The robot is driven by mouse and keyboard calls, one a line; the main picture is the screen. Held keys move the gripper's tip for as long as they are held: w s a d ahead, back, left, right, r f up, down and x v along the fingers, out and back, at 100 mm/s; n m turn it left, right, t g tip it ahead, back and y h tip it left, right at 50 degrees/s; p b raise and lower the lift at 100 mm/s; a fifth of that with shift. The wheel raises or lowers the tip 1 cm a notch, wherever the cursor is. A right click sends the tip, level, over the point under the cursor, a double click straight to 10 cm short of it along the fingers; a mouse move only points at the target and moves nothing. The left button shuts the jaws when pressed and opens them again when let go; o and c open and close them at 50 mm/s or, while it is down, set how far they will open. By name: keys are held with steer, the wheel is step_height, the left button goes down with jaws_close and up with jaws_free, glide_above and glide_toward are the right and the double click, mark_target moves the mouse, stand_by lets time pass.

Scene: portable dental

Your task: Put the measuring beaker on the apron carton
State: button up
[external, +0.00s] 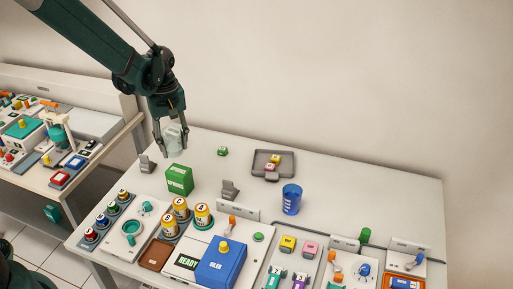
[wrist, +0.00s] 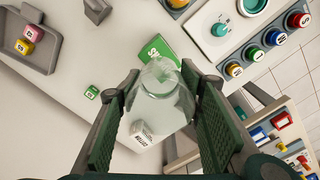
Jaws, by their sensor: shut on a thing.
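My gripper (external: 172,152) is shut on a clear, glass-like measuring beaker (external: 173,134), held above the table's far left part. In the wrist view the beaker (wrist: 160,105) sits between both fingers of my gripper (wrist: 160,78), its narrower top toward the green carton. The green apron carton (external: 180,180) stands on the table, just below and slightly right of my gripper in the external view. It shows in the wrist view (wrist: 152,47), partly hidden behind the beaker. The gap between beaker and carton is hard to judge.
A grey tray (external: 257,168) with small blocks and a blue cup (external: 291,200) stand to the right. Yellow-labelled jars (external: 181,206) and a blue box (external: 222,262) stand nearer the front.

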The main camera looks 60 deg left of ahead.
mark_target(171, 132)
steer(key=shift+f, duration=1.6)
steer(key=shift+f, duration=2.1)
steer(key=shift+f, duration=0.15)
steer(key=o, duration=0.9)
steer(key=shift+r, duration=0.2)
steer(key=shift+r, duration=6)
